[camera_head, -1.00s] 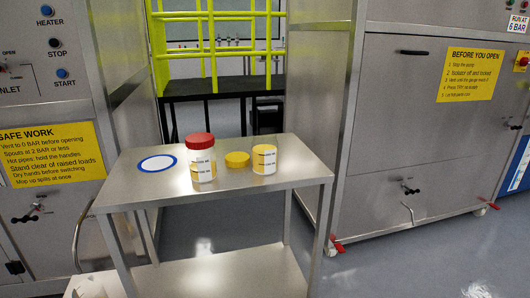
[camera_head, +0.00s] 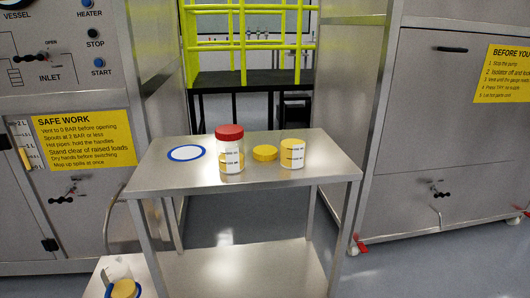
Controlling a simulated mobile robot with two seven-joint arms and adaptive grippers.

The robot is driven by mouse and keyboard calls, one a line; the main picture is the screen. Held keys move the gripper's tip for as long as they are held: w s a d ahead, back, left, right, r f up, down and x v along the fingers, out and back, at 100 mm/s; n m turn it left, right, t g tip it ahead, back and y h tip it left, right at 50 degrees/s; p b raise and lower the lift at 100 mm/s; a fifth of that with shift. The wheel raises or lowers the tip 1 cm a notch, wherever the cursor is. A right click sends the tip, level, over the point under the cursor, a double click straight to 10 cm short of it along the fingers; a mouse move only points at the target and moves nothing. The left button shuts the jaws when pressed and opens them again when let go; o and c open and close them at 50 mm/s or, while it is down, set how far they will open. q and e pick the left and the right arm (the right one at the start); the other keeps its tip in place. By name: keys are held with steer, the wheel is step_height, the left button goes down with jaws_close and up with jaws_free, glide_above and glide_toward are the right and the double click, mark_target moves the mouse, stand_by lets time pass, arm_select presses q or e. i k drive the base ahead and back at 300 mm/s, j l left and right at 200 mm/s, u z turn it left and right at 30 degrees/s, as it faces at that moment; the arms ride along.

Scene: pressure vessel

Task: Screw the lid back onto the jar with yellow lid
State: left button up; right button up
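An open jar with yellow contents (camera_head: 292,155) stands upright on the steel table (camera_head: 330,172), at the right of the group. A yellow lid (camera_head: 265,153) lies flat on the table just left of it, apart from the jar or nearly touching. A jar with a red lid (camera_head: 230,150) stands upright to the left of the yellow lid, its lid on. Neither of my grippers is in view.
A white disc with a blue rim (camera_head: 186,153) lies on the table's left part. A container with yellow contents (camera_head: 123,288) sits low at the bottom left. Steel cabinets (camera_head: 430,130) flank the table, and a yellow-green railing (camera_head: 245,45) stands behind. The table's front strip is clear.

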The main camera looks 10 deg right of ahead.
mark_target(293, 140)
steer(key=u, duration=0.6)
steer(key=l+u, duration=0.4)
steer(key=k+l+u, duration=0.15)
steer(key=u, duration=0.25)
steer(key=k+l+u, duration=0.1)
steer(key=l+u, duration=0.15)
steer(key=u, duration=0.2)
steer(key=k+l+u, duration=0.45)
steer(key=k+l, duration=0.75)
steer(key=k, duration=0.15)
